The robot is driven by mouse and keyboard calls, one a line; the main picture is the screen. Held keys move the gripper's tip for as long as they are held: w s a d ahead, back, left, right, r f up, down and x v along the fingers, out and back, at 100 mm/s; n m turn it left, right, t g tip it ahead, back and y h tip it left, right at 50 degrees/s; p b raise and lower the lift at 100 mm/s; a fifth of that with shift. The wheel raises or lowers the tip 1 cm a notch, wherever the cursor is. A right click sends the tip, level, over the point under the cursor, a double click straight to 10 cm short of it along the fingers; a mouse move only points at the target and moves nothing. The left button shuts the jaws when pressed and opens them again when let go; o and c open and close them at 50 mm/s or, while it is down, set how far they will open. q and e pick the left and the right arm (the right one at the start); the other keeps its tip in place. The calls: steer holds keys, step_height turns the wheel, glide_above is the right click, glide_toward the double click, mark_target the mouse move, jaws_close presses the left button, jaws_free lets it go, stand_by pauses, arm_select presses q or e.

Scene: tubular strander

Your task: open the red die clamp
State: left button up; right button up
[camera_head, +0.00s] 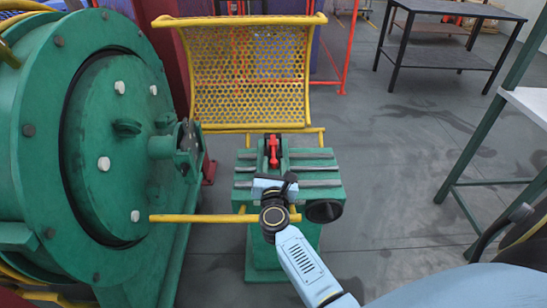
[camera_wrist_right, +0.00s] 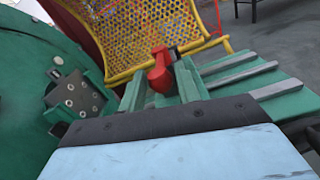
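The red die clamp (camera_head: 273,150) stands at the far middle of the green die stand (camera_head: 327,185), between green uprights. In the right wrist view the clamp (camera_wrist_right: 159,74) shows as a red lever with a rounded near end, beyond the gripper's dark edge. My right gripper (camera_head: 275,186) is over the near part of the stand, on the near side of the clamp, with a visible gap to it in the head view. Its fingers are not distinct in either view, so I cannot tell whether it is open or shut. My left gripper is not in view.
A yellow mesh guard (camera_head: 250,75) stands raised behind the stand. The large green strander drum (camera_head: 110,140) is close on the left. A yellow bar (camera_head: 195,218) runs from the drum side toward the stand. A dark table (camera_head: 450,45) stands back right; floor right of the stand is clear.

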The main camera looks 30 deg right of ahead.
mark_target(274, 155)
steer(key=shift+x, duration=1.95)
jaws_close()
